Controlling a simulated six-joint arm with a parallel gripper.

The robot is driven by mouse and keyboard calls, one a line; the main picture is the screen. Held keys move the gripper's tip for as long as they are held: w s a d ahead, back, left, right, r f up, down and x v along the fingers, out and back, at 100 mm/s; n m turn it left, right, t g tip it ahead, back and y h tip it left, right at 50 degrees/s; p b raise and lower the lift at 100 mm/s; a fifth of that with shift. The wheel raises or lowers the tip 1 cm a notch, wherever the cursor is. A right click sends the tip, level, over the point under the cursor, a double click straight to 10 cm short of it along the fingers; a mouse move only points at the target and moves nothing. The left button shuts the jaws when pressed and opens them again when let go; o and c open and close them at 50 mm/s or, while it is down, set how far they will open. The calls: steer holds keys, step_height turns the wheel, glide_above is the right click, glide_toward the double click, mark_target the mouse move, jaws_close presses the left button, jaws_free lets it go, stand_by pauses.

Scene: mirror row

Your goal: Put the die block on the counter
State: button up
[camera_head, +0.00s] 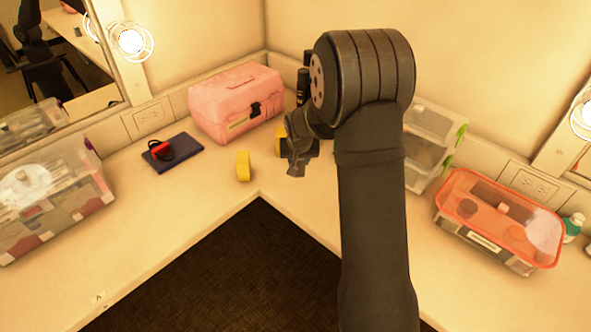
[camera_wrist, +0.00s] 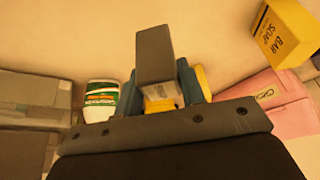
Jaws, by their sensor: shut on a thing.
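My gripper (camera_head: 298,158) is over the back part of the counter (camera_head: 190,215), near the corner, in front of the pink case. No die marks can be made out. I cannot tell whether the block touches the counter.
A yellow soap box (camera_head: 243,166) stands left of my gripper; the wrist view reads "BAR SOAP" on it (camera_wrist: 284,36). The pink case (camera_head: 235,104) is behind. A dark blue book (camera_head: 172,153), clear bins (camera_head: 50,205) and an orange-lidded box (camera_head: 498,222) surround it. The front-left counter is mostly clear.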

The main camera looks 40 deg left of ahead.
steer(key=shift+s+a+f, duration=0.25)
steer(key=shift+a+f, duration=0.2)
steer(key=shift+a, duration=0.3)
steer(key=shift+f, duration=2)
steer(key=shift+f, duration=0.1)
steer(key=o, duration=1.1)
steer(key=v, duration=1.2)
